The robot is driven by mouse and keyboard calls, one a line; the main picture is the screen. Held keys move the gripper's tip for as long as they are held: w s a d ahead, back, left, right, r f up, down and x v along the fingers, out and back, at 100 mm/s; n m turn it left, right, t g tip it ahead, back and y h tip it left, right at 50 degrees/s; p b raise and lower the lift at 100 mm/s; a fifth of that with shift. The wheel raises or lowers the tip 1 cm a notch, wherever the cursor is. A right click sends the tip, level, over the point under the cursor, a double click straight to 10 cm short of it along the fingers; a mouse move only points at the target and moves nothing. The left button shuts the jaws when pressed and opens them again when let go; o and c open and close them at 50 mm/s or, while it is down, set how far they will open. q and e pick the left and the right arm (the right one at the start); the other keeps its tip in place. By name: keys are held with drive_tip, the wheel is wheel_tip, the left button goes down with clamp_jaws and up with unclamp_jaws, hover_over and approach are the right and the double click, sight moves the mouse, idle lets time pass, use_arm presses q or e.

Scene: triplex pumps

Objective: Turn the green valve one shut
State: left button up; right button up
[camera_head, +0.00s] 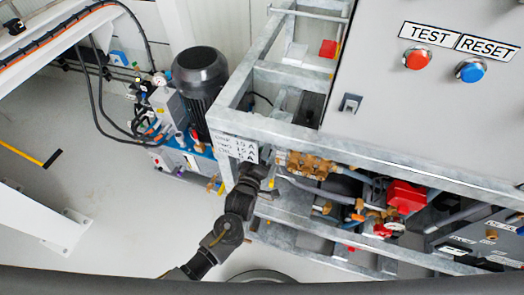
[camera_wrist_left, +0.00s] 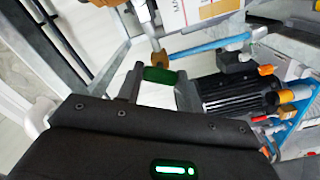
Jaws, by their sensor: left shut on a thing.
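The green valve one handle (camera_wrist_left: 160,75) shows in the left wrist view as a short, rounded green grip between the two grey fingers of my left gripper (camera_wrist_left: 158,82). The gripper is shut on it. A brass fitting (camera_wrist_left: 156,58) is just beyond the handle. In the head view my left arm rises from the bottom to the skid frame, and its gripper (camera_head: 258,170) is at the frame's corner beside the label plate. The green handle cannot be made out in that view. My right gripper is in neither view.
A galvanised frame (camera_head: 290,131) carries brass fittings (camera_head: 308,165) and a red part (camera_head: 406,196) close to the right of my left gripper. A black motor (camera_head: 200,72) stands behind to the left. A panel with red TEST (camera_head: 417,58) and blue RESET (camera_head: 471,69) buttons is above right.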

use_arm(q)
drive_tip(key=shift+m, duration=0.5)
drive_tip(key=o, duration=1)
drive_tip(key=shift+s, duration=0.1)
drive_tip(key=b+v, duration=0.1)
drive_tip(key=v, duration=0.9)
drive_tip(key=shift+s+a, duration=0.15)
drive_tip(key=shift+s, duration=0.2)
